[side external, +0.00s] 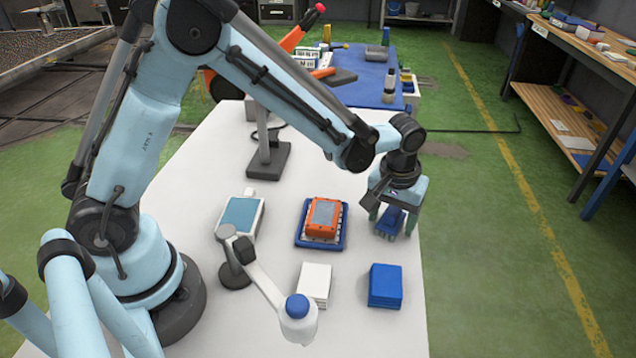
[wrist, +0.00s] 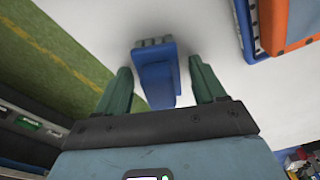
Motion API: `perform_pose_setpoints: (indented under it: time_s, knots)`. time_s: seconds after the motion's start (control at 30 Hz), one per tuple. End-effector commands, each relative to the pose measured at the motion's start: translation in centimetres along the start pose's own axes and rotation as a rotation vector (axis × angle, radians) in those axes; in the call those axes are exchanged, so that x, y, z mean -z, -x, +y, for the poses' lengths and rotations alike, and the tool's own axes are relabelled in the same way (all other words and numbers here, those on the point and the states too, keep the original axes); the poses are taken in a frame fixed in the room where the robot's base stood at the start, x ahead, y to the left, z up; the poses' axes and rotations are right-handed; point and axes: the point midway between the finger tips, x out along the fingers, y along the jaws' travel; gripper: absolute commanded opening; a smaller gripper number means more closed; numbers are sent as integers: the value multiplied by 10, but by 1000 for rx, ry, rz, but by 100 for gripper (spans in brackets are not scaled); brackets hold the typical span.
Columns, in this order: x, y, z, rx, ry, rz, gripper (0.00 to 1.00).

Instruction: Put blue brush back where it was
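The blue brush (side external: 390,216) is near the right edge of the white table (side external: 225,315), right of the orange device. In the wrist view the brush (wrist: 156,75) lies between my gripper's two green fingers, with its grey bristles (wrist: 152,43) at the far end. My gripper (side external: 393,223) is low over the table and points down. In the wrist view my gripper (wrist: 160,66) is open, with a gap between each finger and the brush. Whether the brush touches the table is hard to tell.
An orange device (side external: 323,216) sits on a blue tray (side external: 302,240) left of my gripper. White blocks (side external: 316,280) and blue blocks (side external: 385,283) are stacked nearer the camera. A small white arm (side external: 262,280) and a teal-topped box (side external: 240,215) stand further left.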

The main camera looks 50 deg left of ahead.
Motion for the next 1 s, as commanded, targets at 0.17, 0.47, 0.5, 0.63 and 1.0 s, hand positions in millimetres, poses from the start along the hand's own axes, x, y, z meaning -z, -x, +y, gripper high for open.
perform_pose_setpoints:
  time_s: [0.17, 0.47, 0.5, 0.63, 1.0]
  knots:
    - [0, 1, 0, 0, 0, 0, 70]
    - [0, 32, 0, 0, 0, 0, 70]
    - [0, 40, 0, 0, 0, 0, 70]
    - [0, 66, 0, 0, 0, 0, 70]
    - [0, 116, 0, 0, 0, 0, 70]
